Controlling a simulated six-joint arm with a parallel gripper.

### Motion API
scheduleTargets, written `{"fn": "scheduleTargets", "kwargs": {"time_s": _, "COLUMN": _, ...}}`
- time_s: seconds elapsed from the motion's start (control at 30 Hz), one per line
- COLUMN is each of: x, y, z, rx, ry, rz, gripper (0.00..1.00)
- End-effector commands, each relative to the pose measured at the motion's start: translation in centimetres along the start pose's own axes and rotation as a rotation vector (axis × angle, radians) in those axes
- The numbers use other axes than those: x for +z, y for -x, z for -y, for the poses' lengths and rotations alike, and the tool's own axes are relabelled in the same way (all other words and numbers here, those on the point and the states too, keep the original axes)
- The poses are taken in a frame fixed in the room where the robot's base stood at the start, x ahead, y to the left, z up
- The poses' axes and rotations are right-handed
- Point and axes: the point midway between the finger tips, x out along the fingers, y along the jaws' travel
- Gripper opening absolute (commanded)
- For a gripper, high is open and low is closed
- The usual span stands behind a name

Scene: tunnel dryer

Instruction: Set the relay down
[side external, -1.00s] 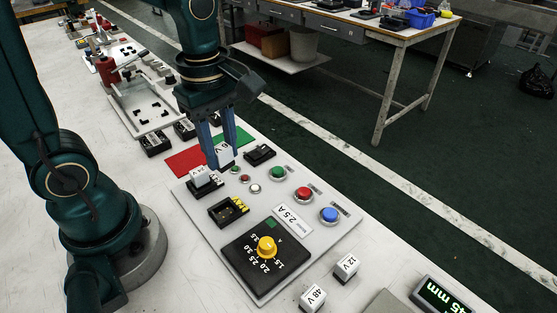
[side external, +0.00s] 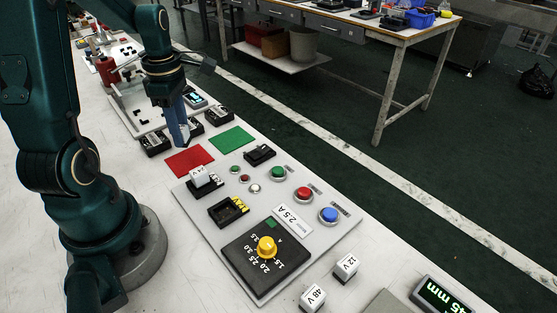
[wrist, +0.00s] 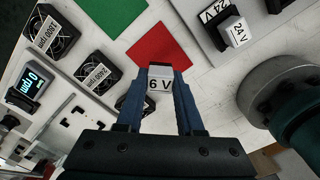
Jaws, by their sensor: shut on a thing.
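My gripper (side external: 183,140) is shut on a white relay marked 6 V (wrist: 160,84), held between its two blue fingers. In the side view the fingers mostly hide this relay. The fingertips show at the far edge of the red square (side external: 187,162). In the wrist view the relay overlaps the near edge of the red square (wrist: 166,41); its height above the table is unclear. The green square (side external: 232,139) lies bare beside the red one. A white 24 V relay (side external: 200,174) sits in a black socket on the grey panel.
The panel (side external: 309,236) carries an empty socket (side external: 228,211), coloured buttons and a yellow-knobbed dial (side external: 266,248). Relays marked 12 V (side external: 346,265) and 48 V (side external: 313,297) stand on the table. Black fans (wrist: 97,73) lie close to my gripper. The green square is clear.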

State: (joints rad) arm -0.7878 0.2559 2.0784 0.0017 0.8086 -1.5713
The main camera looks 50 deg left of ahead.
Motion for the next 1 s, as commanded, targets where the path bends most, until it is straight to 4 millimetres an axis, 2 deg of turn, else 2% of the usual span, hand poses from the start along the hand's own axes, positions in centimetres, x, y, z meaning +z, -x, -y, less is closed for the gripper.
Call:
{"fn": "scheduleTargets", "kwargs": {"time_s": 0.37, "x": 0.1, "y": -4.2, "z": 0.1, "rx": -0.004, "ry": -0.002, "rz": 0.000, "gripper": 0.00}}
{"fn": "scheduleTargets", "kwargs": {"time_s": 0.77, "x": 0.1, "y": -4.6, "z": 0.1, "rx": 0.000, "ry": -0.002, "rz": 0.000, "gripper": 0.00}}
{"fn": "scheduleTargets", "kwargs": {"time_s": 0.8, "x": 0.1, "y": -4.7, "z": 0.1, "rx": -0.001, "ry": -0.002, "rz": 0.000, "gripper": 0.40}}
{"fn": "scheduleTargets", "kwargs": {"time_s": 0.87, "x": 0.1, "y": -4.6, "z": 0.0, "rx": 0.000, "ry": -0.002, "rz": 0.000, "gripper": 0.63}}
{"fn": "scheduleTargets", "kwargs": {"time_s": 0.9, "x": 0.1, "y": -4.6, "z": 0.0, "rx": 0.001, "ry": -0.002, "rz": 0.000, "gripper": 0.66}}
{"fn": "scheduleTargets", "kwargs": {"time_s": 1.0, "x": 0.1, "y": -4.6, "z": 0.0, "rx": 0.001, "ry": -0.002, "rz": 0.000, "gripper": 0.66}}
